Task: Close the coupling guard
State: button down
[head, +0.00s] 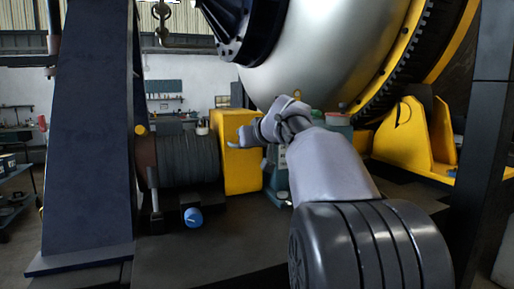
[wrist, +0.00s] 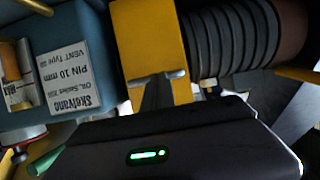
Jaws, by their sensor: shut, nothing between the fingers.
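A yellow box-like cover (head: 240,175), which looks like the coupling guard, stands at the right end of a dark ribbed drum (head: 188,160) in the head view. In the wrist view a yellow piece (wrist: 148,40) shows beside the ribbed drum (wrist: 232,38), probably the same cover. I cannot tell how far the guard is open. My gripper (head: 243,139) is in front of the upper part of the cover in the head view; it is shut and empty. I cannot tell whether it touches the cover. My dark gripper housing fills the bottom of the wrist view and hides what is behind.
A teal unit (head: 274,178) stands right of the cover, partly behind my arm. A blue box with an upside-down label (wrist: 68,75) shows in the wrist view. A dark column (head: 88,130) rises at left, a large silver drum (head: 315,60) above.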

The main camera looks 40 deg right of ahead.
notch_tip(320, 180, up, 4)
jog(key=p, duration=0.2)
jog(key=s+a+f+b, duration=0.25)
jog(key=s+f, duration=0.25)
jog(key=s, duration=0.4)
jog(key=s+a+f+g+y, duration=0.1)
jog(key=s+a+f, duration=0.3)
jog(key=a, duration=0.3)
jog(key=s+a+f+g+y, duration=0.1)
jog(key=s+a+f+y, duration=0.1)
jog(key=s+a+f, duration=0.45)
jog(key=s+a+f+g+y, duration=0.1)
jog(key=a+f, duration=0.2)
jog(key=a, duration=0.6)
jog(key=s+a+f+m+g+y, duration=0.1)
jog(key=s+a+f+g, duration=0.3)
jog(key=s+f, duration=0.9)
jog(key=s+a, duration=0.2)
jog(key=a, duration=0.1)
jog(key=shift+a+b, duration=0.2)
jog(key=shift+b, duration=0.2)
jog(key=shift+s+f, duration=0.1)
jog(key=shift+s, duration=0.05)
